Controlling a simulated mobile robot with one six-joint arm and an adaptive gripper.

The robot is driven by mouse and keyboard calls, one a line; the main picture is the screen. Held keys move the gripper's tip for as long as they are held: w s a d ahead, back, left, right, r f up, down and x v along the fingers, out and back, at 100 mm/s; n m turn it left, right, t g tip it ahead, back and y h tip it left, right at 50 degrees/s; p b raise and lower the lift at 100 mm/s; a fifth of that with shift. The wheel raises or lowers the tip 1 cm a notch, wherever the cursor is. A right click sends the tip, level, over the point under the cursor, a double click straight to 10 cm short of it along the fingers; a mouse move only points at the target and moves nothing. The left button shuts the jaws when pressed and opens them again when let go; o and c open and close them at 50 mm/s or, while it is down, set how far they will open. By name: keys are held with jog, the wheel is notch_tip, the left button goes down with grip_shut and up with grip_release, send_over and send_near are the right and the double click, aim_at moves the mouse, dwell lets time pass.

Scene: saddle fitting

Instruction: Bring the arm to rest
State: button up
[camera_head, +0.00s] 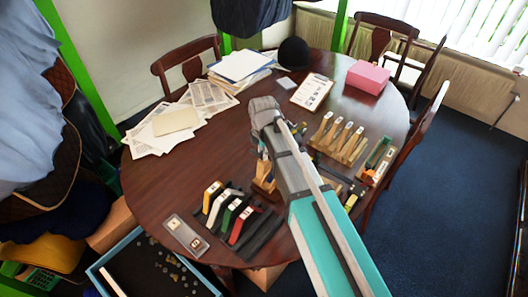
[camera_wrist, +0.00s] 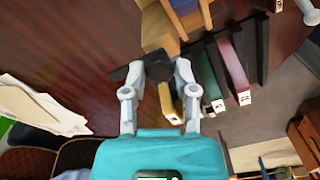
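My gripper (camera_wrist: 157,68) shows in the wrist view with its two grey fingers spread apart. A yellow piece (camera_wrist: 168,98) and a dark rounded piece show in the gap between the fingers. They appear to lie beyond the fingers, and I see no clear grip on them.
On the wooden table (camera_head: 160,185) stand wooden blocks with tools (camera_head: 340,137), a pink box (camera_head: 367,77), a black hat (camera_head: 293,53), papers (camera_head: 208,96) and a clipboard (camera_head: 312,92). A small grey tray (camera_head: 185,235) lies at the front left. Chairs surround the table.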

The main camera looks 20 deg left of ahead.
jog(key=o, duration=0.4)
jog(key=shift+s, duration=0.15)
